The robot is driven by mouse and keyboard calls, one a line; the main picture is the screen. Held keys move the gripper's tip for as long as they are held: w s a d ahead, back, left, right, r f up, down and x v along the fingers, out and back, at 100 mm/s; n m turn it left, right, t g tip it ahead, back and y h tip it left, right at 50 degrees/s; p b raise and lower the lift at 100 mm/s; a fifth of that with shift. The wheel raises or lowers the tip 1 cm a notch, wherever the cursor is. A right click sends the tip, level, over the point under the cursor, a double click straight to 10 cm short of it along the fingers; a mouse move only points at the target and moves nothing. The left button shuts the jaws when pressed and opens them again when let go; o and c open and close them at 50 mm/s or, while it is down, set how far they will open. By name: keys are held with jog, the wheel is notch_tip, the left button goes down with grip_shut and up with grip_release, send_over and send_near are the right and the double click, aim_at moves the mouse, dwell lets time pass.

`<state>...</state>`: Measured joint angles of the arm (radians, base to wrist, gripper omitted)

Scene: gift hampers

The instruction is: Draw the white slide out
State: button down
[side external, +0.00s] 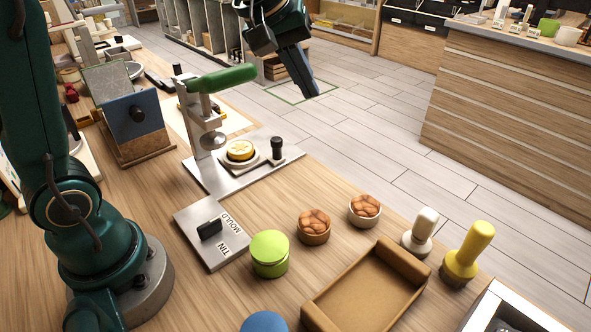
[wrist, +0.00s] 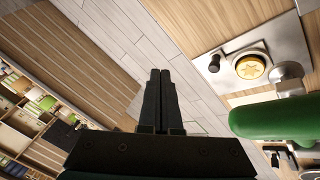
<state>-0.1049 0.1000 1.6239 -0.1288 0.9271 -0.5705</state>
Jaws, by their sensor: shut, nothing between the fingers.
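The white slide (side external: 262,157) lies on the grey metal base (side external: 200,172) of a hand press. It carries a round yellow piece with a star pattern (side external: 240,150) and has an upright black knob (side external: 277,146) at its right end. The press's green handle (side external: 222,79) stands above. My gripper (side external: 313,94) is shut and empty, in the air above and to the right of the slide. In the wrist view my gripper (wrist: 160,74) points left of the slide (wrist: 229,62), its black knob (wrist: 214,64) and the green handle (wrist: 275,121).
On the wooden bench are a tin mould plate (side external: 212,232), a green tin (side external: 269,253), two bowls (side external: 314,226), an empty brown tray (side external: 365,285), and white (side external: 420,231) and yellow (side external: 467,252) stampers. Open floor lies beyond the bench edge, below my gripper.

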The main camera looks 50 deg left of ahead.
jog(key=s+d+f+m, duration=0.1)
jog(key=s+f+m, duration=0.25)
jog(key=s, duration=0.65)
jog(key=s+d+f+m, duration=0.1)
jog(key=s+f+m, duration=0.1)
jog(key=s+m, duration=0.5)
jog(key=w+a+r+n+g+y, duration=0.1)
jog(key=w+r+n+y, duration=0.15)
jog(key=n, duration=0.85)
jog(key=w+r+n+y, duration=0.2)
jog(key=w+n+y, duration=0.15)
jog(key=n, duration=0.75)
jog(key=shift+y, duration=0.3)
jog(key=x, duration=0.6)
jog(key=s+x, duration=0.1)
jog(key=x, duration=1.1)
jog(key=shift+s+a+f, duration=0.15)
jog(key=shift+a+f, duration=0.2)
jog(key=shift+a, duration=0.05)
jog(key=shift+w+a, duration=0.15)
jog(key=shift+w, duration=0.4)
jog(key=shift+w+a, duration=0.15)
jog(key=shift+w, duration=0.4)
jog(key=shift+w+a, duration=0.25)
jog(key=shift+w, duration=0.7)
